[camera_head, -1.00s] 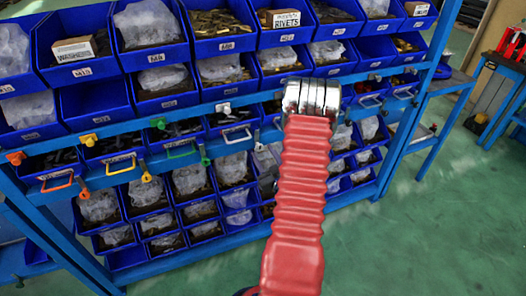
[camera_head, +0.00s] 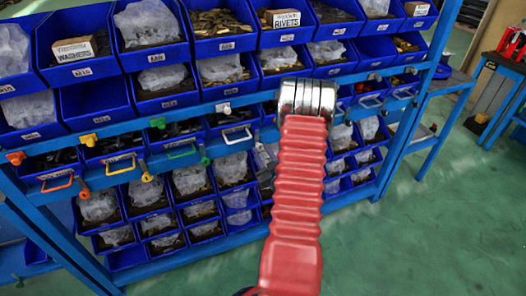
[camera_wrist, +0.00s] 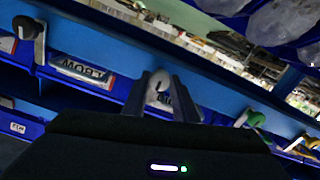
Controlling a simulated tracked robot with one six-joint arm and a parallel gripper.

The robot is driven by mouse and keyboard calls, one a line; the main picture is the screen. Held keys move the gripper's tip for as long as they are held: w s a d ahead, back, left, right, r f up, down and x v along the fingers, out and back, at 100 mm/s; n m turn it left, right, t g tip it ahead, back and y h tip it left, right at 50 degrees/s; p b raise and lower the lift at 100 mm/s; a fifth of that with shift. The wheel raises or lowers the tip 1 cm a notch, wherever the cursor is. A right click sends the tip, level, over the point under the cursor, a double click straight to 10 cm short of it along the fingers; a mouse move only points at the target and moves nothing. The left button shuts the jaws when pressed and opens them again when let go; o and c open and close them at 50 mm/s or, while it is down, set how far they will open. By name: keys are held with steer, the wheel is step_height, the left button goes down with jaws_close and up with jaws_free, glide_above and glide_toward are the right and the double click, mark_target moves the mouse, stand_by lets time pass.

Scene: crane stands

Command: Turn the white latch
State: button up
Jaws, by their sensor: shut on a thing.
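In the wrist view, a rounded white latch knob (camera_wrist: 158,84) sits between the two fingers of my gripper (camera_wrist: 162,97), which are shut on it. The latch is on the blue rail in front of a labelled drawer. In the head view, my gripper (camera_head: 307,98) is at the rail, and its silver wrist hides the fingers and the held knob. Another white latch (camera_head: 223,108) shows uncovered to its left, above a drawer with a white handle (camera_head: 238,134).
Green (camera_head: 158,123), yellow (camera_head: 88,140) and orange (camera_head: 15,157) latches line the rail to the left. A dark-knobbed latch (camera_wrist: 24,27) is at the left of the wrist view. Blue bins fill the rack above and below. Green floor (camera_head: 430,230) is clear at right.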

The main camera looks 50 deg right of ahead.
steer(key=shift+c, duration=0.7)
steer(key=shift+s+d, duration=0.1)
steer(key=shift+d, duration=0.2)
steer(key=shift+a, duration=0.15)
